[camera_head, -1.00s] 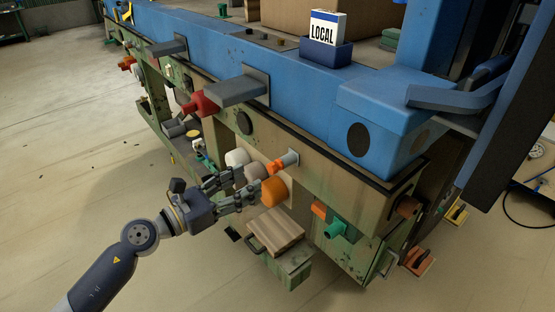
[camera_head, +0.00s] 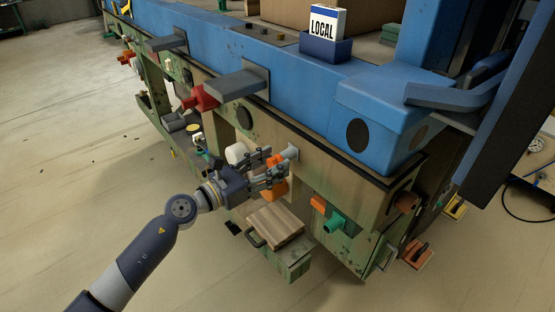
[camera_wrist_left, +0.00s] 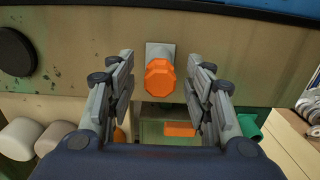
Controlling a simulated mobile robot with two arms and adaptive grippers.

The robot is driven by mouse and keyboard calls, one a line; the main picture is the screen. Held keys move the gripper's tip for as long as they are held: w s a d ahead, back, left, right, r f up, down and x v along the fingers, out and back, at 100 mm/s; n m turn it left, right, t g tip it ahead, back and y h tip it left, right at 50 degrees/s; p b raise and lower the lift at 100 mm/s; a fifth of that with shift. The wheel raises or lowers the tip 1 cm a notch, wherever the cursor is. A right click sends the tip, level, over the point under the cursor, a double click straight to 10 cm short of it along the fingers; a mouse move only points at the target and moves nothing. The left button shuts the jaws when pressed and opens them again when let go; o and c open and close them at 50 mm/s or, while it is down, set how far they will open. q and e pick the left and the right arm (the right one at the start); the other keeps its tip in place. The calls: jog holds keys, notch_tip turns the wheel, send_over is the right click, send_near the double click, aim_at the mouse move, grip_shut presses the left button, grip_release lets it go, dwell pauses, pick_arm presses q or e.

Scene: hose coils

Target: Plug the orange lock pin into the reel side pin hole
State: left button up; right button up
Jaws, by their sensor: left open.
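The orange lock pin (camera_wrist_left: 160,78) shows end-on as a faceted orange knob in the left wrist view. It sits at a grey holder (camera_wrist_left: 160,50) on the side of the machine. In the head view the pin (camera_head: 275,160) is partly covered by fingers, with the grey holder (camera_head: 290,153) behind it. My left gripper (camera_head: 270,167) is open, its fingers on both sides of the knob with gaps visible in the wrist view. My right gripper is in neither view. I cannot tell which opening is the reel side pin hole.
A green drawer with a wooden top (camera_head: 275,226) stands below. A green fitting (camera_head: 335,223) and a red fitting (camera_head: 202,98) stick out of the side. Open floor lies at the left.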

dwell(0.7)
pick_arm(q)
grip_shut()
